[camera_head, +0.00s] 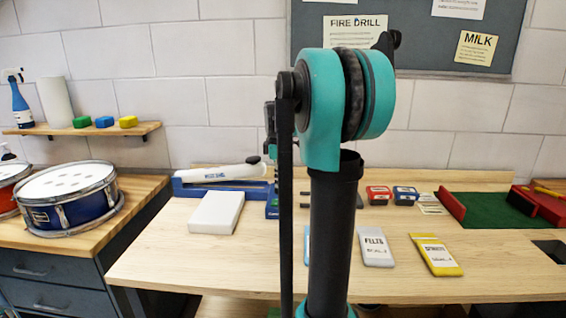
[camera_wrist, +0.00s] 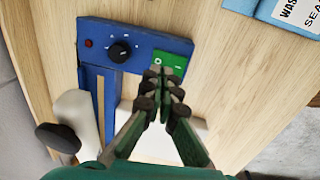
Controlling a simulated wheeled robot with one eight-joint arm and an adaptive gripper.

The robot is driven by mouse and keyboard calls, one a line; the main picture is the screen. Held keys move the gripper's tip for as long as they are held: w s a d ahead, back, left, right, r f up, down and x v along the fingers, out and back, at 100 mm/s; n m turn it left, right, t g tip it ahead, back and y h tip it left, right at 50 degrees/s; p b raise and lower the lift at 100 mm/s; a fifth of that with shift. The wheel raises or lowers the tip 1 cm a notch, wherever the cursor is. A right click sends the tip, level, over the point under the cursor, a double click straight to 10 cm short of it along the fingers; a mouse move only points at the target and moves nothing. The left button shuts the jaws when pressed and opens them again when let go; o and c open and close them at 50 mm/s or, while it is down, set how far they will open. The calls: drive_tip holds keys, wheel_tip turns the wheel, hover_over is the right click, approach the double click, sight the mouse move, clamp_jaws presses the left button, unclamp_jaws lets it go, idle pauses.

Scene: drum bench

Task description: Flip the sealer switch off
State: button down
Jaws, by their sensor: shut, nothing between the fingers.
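The sealer has a blue base and a white arm (camera_head: 222,174), left of centre on the bench in the head view. In the wrist view its blue control panel (camera_wrist: 105,28) carries a black knob (camera_wrist: 120,51), a small dark red lamp (camera_wrist: 88,43) and a green switch (camera_wrist: 171,62) with white marks. My gripper (camera_wrist: 166,82) is shut and empty, its fingertips at the near edge of the switch and covering part of it. I cannot tell whether they touch it, or which way it is tilted. My arm hides the gripper in the head view.
A white block (camera_head: 216,211) lies in front of the sealer. Pouches (camera_head: 376,247) and small red and blue boxes (camera_head: 378,195) lie right of my arm. A drum (camera_head: 70,195) stands on the left cabinet. The bench's front left is clear.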

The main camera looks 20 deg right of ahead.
wheel_tip(320, 180, up, 9)
drive_tip(key=w, duration=0.1)
drive_tip(key=shift+f, duration=0.2)
drive_tip(key=shift+d, duration=0.1)
